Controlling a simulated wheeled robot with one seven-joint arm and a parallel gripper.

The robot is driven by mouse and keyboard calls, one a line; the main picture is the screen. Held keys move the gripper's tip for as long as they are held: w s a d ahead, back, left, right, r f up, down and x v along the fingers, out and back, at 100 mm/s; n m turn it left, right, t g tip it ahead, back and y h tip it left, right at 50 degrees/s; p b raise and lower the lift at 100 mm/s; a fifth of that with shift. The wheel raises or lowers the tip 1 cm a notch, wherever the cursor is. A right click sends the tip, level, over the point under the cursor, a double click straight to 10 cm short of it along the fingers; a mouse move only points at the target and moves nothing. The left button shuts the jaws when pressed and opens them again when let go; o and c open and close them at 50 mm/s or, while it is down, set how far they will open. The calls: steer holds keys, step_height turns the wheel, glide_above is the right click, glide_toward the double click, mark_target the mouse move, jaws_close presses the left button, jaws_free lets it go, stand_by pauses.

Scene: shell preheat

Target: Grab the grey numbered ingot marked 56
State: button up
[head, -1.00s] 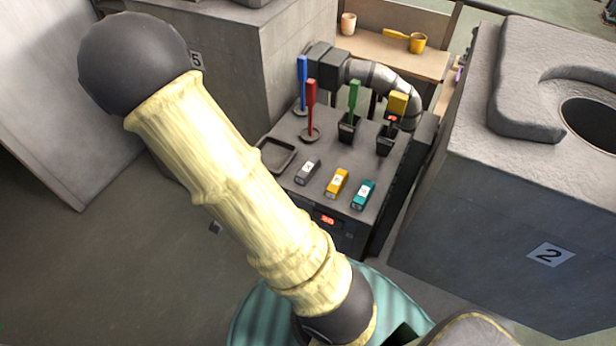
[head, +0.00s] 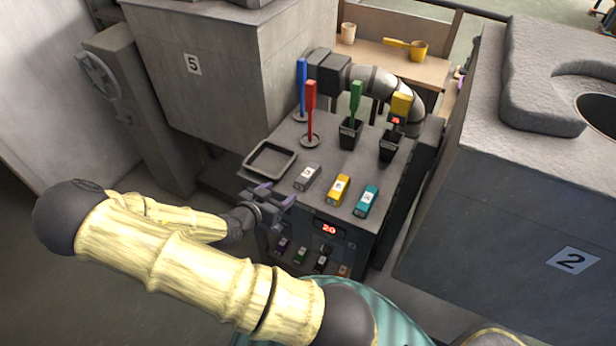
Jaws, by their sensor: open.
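The grey ingot (head: 307,177) lies on the dark top of the preheat station, leftmost of three ingots near its front edge. It has a white label whose number is too small to read. My gripper (head: 280,197) is open and empty, with purple-grey fingers, just left of and in front of the grey ingot, by the station's front edge. It looks apart from the ingot. A yellow ingot (head: 338,190) and a teal ingot (head: 367,201) lie to the right of the grey one.
A shallow dark tray (head: 271,160) sits left of the ingots. Behind stand blue (head: 302,85), red (head: 311,108), green (head: 355,100) and yellow (head: 401,105) upright handles. Large blocks marked 5 (head: 195,80) and 2 (head: 520,225) flank the station.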

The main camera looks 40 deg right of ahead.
steer(key=p, duration=0.2)
glide_toward(307, 174)
steer(key=x, duration=0.4)
steer(key=shift+w+d, duration=0.15)
steer(key=shift+d, duration=0.25)
steer(key=shift+w+d+f, duration=0.15)
steer(key=shift+d, duration=0.15)
steer(key=shift+f+p+x, duration=0.1)
steer(key=shift+p+x, duration=0.35)
steer(key=shift+x, duration=0.85)
steer(key=shift+f+p+x, duration=0.15)
steer(key=shift+p+x, duration=0.3)
steer(key=shift+x, duration=0.9)
steer(key=shift+a, duration=0.1)
steer(key=shift+r, duration=0.1)
steer(key=c, duration=1.3)
